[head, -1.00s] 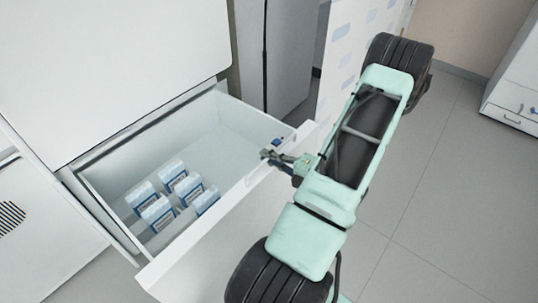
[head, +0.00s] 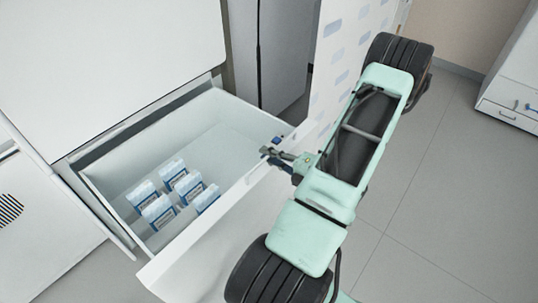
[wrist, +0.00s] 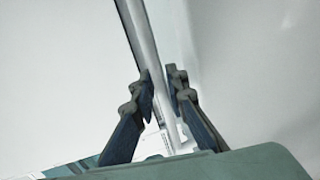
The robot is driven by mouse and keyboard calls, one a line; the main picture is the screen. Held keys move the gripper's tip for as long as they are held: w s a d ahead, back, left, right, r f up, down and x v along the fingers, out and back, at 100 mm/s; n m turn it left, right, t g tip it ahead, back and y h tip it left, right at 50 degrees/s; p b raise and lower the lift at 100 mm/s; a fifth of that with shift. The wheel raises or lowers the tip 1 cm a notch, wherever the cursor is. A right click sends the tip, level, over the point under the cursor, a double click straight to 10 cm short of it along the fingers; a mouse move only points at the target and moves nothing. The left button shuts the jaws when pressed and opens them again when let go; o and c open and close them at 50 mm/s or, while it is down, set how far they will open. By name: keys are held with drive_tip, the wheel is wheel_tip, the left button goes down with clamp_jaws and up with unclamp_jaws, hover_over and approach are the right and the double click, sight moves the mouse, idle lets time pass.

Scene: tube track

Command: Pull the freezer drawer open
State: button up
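The white freezer drawer (head: 245,189) is pulled well out of the cabinet, and its inside shows. Several small blue-and-white cartons (head: 172,172) stand in it. My gripper (head: 271,153) is at the upper right part of the drawer's front panel, on its top edge. In the wrist view my gripper's two dark fingers (wrist: 160,85) sit on either side of a thin pale bar (wrist: 142,40) that looks like the drawer's front edge. They appear closed on it. The exact contact is partly hidden in the head view.
The white freezer body (head: 110,65) stands behind the drawer. A white panel with blue marks (head: 335,60) stands to the right of it. A white cabinet (head: 515,90) is at the far right. The grey tiled floor (head: 440,200) between is clear.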

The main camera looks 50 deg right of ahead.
drive_tip(key=a+v, duration=0.1)
drive_tip(key=v, duration=1.1)
drive_tip(key=shift+d, duration=0.5)
